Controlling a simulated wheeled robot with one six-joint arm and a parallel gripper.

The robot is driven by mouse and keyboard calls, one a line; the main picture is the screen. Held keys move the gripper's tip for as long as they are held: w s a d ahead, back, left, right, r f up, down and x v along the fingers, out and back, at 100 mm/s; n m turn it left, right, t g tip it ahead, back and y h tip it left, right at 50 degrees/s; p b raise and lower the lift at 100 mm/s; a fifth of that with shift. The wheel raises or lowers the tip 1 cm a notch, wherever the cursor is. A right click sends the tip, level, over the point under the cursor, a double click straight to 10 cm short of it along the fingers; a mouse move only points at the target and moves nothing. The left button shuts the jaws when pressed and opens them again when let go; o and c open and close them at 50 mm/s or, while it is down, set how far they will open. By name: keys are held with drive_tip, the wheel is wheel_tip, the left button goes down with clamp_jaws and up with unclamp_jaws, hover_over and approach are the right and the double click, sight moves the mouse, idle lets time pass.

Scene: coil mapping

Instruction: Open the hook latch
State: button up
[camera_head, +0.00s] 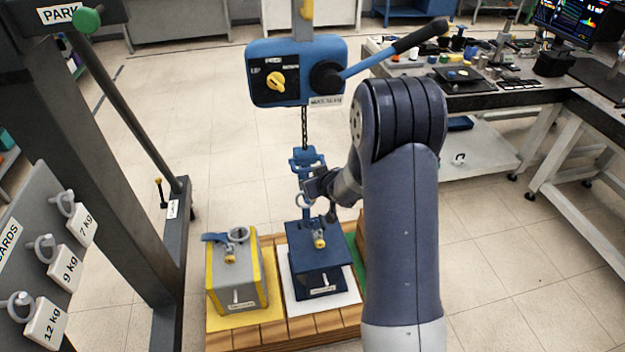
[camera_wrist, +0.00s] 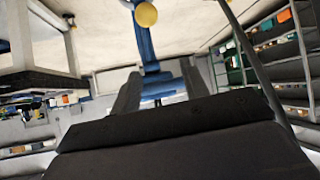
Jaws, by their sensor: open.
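A blue hook block (camera_head: 306,158) hangs on a dark chain under the blue hoist body. A grey ring (camera_head: 305,200) shows just below it, above the dark blue block (camera_head: 318,262). My gripper (camera_head: 316,184) is at the lower right of the hook block and partly covers the hook. The latch itself is too small and covered to make out. In the wrist view, my gripper's two dark fingers (camera_wrist: 160,82) stand apart with a blue part (camera_wrist: 158,90) between them. I cannot tell whether the fingers touch it.
The hoist body (camera_head: 295,72) carries a yellow knob and a lever. A grey and yellow block (camera_head: 237,272) stands left of the blue block on a wooden pallet (camera_head: 270,338). A post and a rack of weight cards (camera_head: 45,285) stand at left. A cluttered workbench (camera_head: 470,85) is at right.

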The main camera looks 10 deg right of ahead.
drive_tip(key=v, duration=1)
drive_tip(key=shift+p, duration=0.35)
drive_tip(key=shift+s, duration=0.1)
drive_tip(key=x, duration=1)
drive_tip(key=shift+w+a+f+b, duration=0.1)
drive_tip(key=shift+w+f+b, duration=0.1)
drive_tip(key=shift+w+b, duration=0.15)
drive_tip(key=shift+s, duration=0.1)
